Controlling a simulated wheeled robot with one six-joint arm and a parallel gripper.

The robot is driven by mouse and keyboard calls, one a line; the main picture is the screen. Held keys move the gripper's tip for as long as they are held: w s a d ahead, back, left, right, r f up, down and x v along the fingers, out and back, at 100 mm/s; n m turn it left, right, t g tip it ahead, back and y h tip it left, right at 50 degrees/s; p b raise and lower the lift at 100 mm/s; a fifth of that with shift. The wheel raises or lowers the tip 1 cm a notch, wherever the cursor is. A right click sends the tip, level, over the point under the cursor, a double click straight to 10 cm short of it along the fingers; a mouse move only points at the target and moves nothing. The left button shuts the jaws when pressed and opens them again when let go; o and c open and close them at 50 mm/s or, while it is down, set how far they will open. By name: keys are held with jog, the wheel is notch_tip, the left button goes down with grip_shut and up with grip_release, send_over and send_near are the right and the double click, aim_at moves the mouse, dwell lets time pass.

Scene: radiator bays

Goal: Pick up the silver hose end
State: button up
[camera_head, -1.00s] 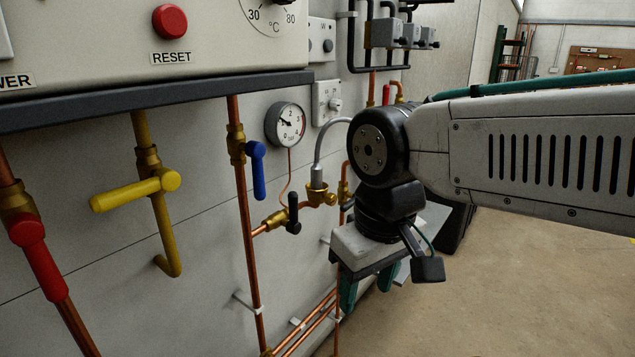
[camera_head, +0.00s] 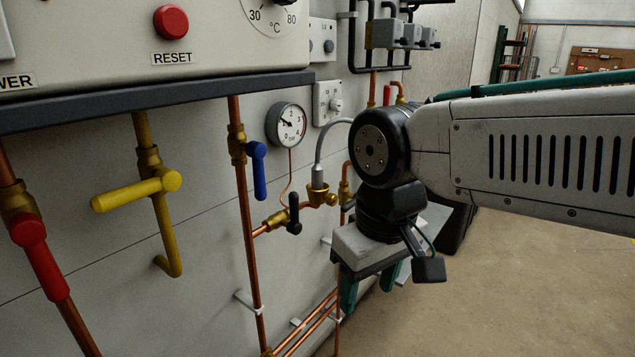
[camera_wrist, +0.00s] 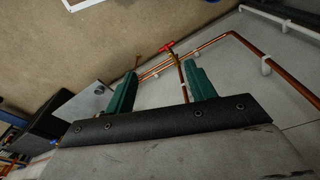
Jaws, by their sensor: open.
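The silver hose end (camera_head: 317,177) stands upright in the brass fitting (camera_head: 317,194) of the filling branch, below the pressure gauge. A grey hose (camera_head: 328,132) curves up from it and passes behind my arm. My gripper (camera_head: 370,284) hangs below and to the right of the hose end, its green fingers pointing down. It is open, and the wrist view shows the two green fingers (camera_wrist: 163,92) apart with nothing held between them. The hose end is not seen in the wrist view.
A black-handled valve (camera_head: 293,213) sits just left of the brass fitting. A blue-handled valve (camera_head: 258,170) is on the copper pipe further left, and a yellow-handled valve (camera_head: 135,192) beyond it. The wall is close; open floor (camera_head: 500,290) lies to the right.

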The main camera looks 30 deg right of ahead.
aim_at(315, 175)
jog(key=w+d+f+m+t+h, duration=0.15)
jog(key=w+d+f, duration=0.25)
jog(key=w+d, duration=0.5)
jog(key=w+d+f+m+t+h, duration=0.1)
jog(key=w+d+f+t+h, duration=0.15)
jog(key=w+d, duration=0.65)
jog(key=w+t, duration=0.1)
jog(key=w, duration=0.3)
jog(key=w+r+t, duration=0.1)
jog(key=w+t, duration=0.1)
jog(key=w, duration=0.2)
jog(key=w+t+y, duration=0.1)
jog(key=w, duration=0.4)
jog(key=shift+d+r+n+t, duration=0.15)
jog(key=shift+d+n+t, duration=0.1)
jog(key=shift+t, duration=0.15)
jog(key=w+r+t, duration=0.1)
jog(key=w+a+r+t+y, duration=0.1)
jog(key=r, duration=0.1)
jog(key=w+a+r+t, duration=0.1)
jog(key=shift+w+a+r+n, duration=0.15)
jog(key=shift+w+r+n, duration=0.1)
jog(key=shift+r+n, duration=0.15)
jog(key=shift+w, duration=0.25)
jog(key=x, duration=0.7)
jog(key=shift+w+r, duration=0.25)
jog(key=shift+w, duration=0.1)
grip_shut()
